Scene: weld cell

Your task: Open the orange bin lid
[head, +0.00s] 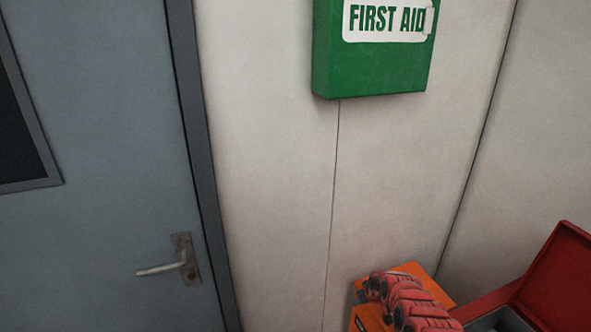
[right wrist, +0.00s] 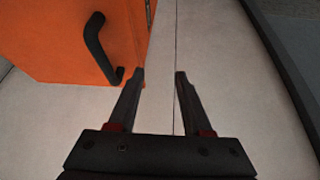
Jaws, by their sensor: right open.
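The orange bin (head: 412,268) stands at the bottom right of the head view, against the wall. My red arm covers much of it there, and its lower part is cut off by the frame edge. In the right wrist view, the orange bin (right wrist: 55,35) fills the upper left, with a black bar handle (right wrist: 93,42) on its face. My right gripper (right wrist: 160,75) is open and empty, its left fingertip close to the handle's lower end. The handle is outside the jaws. I cannot tell whether fingertip and bin touch. My left gripper is not in view.
A red box (head: 558,275) with its lid raised stands right of the bin. A green first aid box (head: 370,65) hangs on the pale wall above. A grey door (head: 95,120) with a lever handle (head: 165,268) is at the left.

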